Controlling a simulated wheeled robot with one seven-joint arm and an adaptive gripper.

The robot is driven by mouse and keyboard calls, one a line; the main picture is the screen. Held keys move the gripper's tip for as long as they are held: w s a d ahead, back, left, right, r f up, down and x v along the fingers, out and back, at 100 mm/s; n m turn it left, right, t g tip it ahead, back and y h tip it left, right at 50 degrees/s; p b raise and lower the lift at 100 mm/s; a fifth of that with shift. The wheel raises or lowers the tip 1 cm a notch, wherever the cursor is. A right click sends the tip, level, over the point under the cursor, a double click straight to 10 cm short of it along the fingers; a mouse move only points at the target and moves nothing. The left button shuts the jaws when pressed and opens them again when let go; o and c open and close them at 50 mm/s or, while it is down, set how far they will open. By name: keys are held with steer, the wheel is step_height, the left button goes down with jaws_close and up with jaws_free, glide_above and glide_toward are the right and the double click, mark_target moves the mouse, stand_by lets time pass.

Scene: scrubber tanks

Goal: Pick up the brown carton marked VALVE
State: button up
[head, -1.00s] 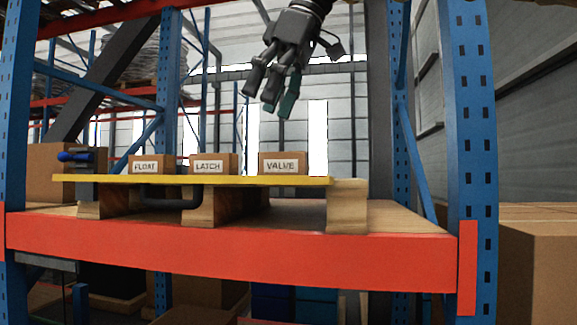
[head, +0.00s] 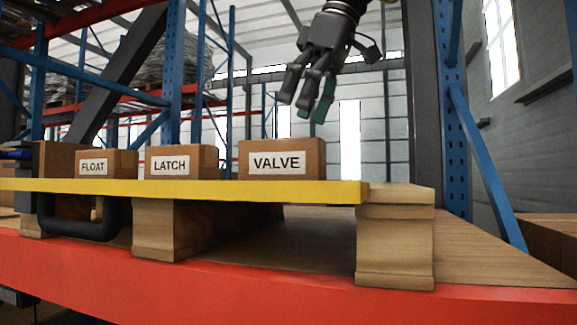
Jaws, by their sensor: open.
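The brown carton marked VALVE (head: 308,147) stands upright on a yellow-edged board (head: 200,188), the rightmost of three labelled cartons. Its white label faces me. My gripper (head: 305,112) hangs from above, fingers pointing down and apart, with nothing between them. In the picture it is above the VALVE carton's right part and not touching it. How far it is from the carton in depth I cannot tell.
Cartons marked LATCH (head: 208,152) and FLOAT (head: 125,158) stand to the left on the same board. The board rests on wooden blocks (head: 394,240) on a shelf with a red beam (head: 300,300). A blue upright (head: 453,130) rises at right.

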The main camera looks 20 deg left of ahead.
mark_target(283, 159)
steer(key=x, duration=0.4)
steer(key=shift+w+p, duration=0.1)
steer(key=shift+p, duration=0.2)
steer(key=shift+w+f, duration=0.15)
steer(key=shift+f, duration=0.05)
steer(key=shift+s+a+f+p, duration=0.2)
steer(key=shift+s+p, duration=0.15)
steer(key=shift+p, duration=0.05)
steer(key=shift+s+a+f+p, duration=0.15)
steer(key=shift+a+f+p, duration=0.05)
steer(key=shift+f+p, duration=0.15)
steer(key=f, duration=0.1)
steer(key=f+p, duration=0.1)
steer(key=w+a+f, duration=0.1)
steer(key=shift+a, duration=0.1)
steer(key=shift+s+a+f, duration=0.1)
steer(key=shift+s+f, duration=0.1)
steer(key=shift+f, duration=0.05)
steer(key=shift+s, duration=0.1)
